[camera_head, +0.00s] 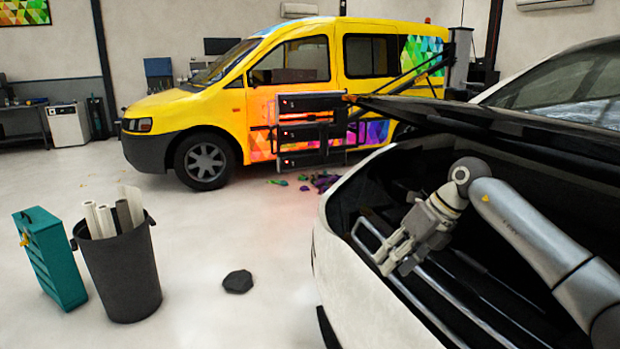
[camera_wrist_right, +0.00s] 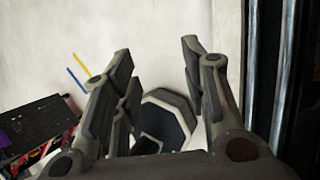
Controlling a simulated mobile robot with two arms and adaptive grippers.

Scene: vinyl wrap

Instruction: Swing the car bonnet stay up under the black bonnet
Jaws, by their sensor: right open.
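The black bonnet (camera_head: 500,132) is raised over the open bay of the white car at the right of the head view. Long silver rods (camera_head: 468,308) run along the bay near its front edge. One of them may be the stay, but I cannot tell which. My right gripper (camera_head: 388,254) is over the front edge of the bay, below the bonnet. Its fingers are apart in the right wrist view (camera_wrist_right: 158,75), with no rod seen between them. Whether it touches a rod is unclear. My left gripper is out of view.
The white car body (camera_head: 365,290) borders the bay. A yellow van (camera_head: 290,70) stands behind, with a dark tool rack beside it. A black bin (camera_head: 118,275) with rolls and a teal case (camera_head: 50,258) stand at the left. The middle floor is mostly clear.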

